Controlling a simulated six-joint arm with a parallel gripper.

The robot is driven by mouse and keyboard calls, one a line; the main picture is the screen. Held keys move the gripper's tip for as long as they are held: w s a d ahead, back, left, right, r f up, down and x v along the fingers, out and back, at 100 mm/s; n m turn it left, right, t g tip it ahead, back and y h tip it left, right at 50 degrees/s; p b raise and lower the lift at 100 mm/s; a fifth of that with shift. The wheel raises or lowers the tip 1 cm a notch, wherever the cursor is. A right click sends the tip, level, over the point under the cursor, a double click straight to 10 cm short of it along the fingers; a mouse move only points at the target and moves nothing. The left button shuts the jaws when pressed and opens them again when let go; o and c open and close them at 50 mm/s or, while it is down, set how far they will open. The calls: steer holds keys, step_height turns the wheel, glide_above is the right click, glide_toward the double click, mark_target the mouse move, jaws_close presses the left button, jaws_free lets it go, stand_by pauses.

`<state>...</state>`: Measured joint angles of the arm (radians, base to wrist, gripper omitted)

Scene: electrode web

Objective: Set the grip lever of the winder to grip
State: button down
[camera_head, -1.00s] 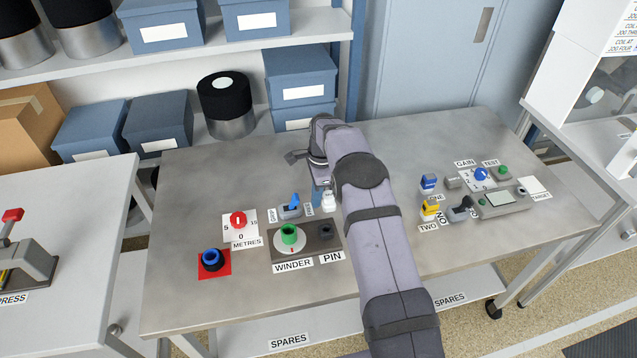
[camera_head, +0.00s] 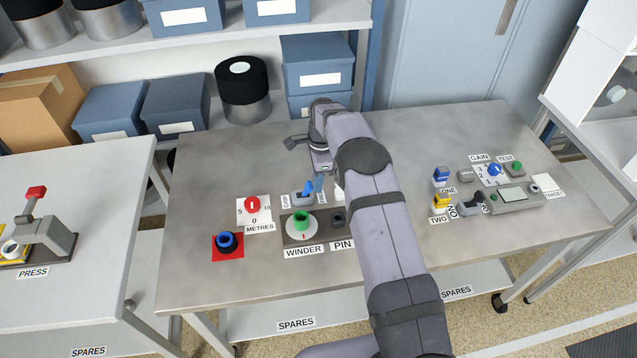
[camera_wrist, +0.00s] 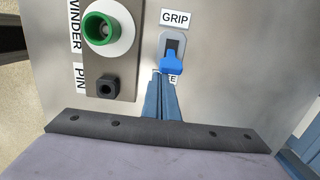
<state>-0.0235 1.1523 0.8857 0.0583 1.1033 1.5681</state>
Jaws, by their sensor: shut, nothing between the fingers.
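The grip lever (camera_head: 308,186) is a small blue handle on a grey base, behind the winder (camera_head: 301,222) with its green hub. In the wrist view the blue lever (camera_wrist: 171,64) lies at the FREE end of its slot, away from the GRIP label (camera_wrist: 175,18). The FREE label (camera_wrist: 170,78) is partly hidden by my fingers and the lever. My gripper (camera_head: 319,182) is shut and empty, with its blue fingers pointing down at the lever's FREE side. In the wrist view the fingertips (camera_wrist: 159,80) are right beside the lever; I cannot tell if they touch.
A black pin socket (camera_head: 338,217) stands beside the winder. A red METRES dial (camera_head: 252,205) and a blue ring (camera_head: 227,241) on a red square are to the left. A white object (camera_head: 339,193) is mostly hidden by my arm. The bench front is clear.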

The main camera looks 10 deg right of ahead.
mark_target(306, 193)
steer(key=shift+a+r+h, duration=0.15)
steer(key=shift+a+h, duration=0.1)
steer(key=shift+h, duration=0.05)
steer(key=shift+a+r+h+b, duration=0.15)
steer(key=shift+a+h+b, duration=0.45)
steer(key=shift+a+h, duration=0.35)
steer(key=shift+a+r+b, duration=0.25)
steer(key=shift+a+b, duration=0.4)
steer(key=shift+a, duration=0.35)
steer(key=shift+r, duration=0.25)
steer(key=shift+r+p, duration=0.65)
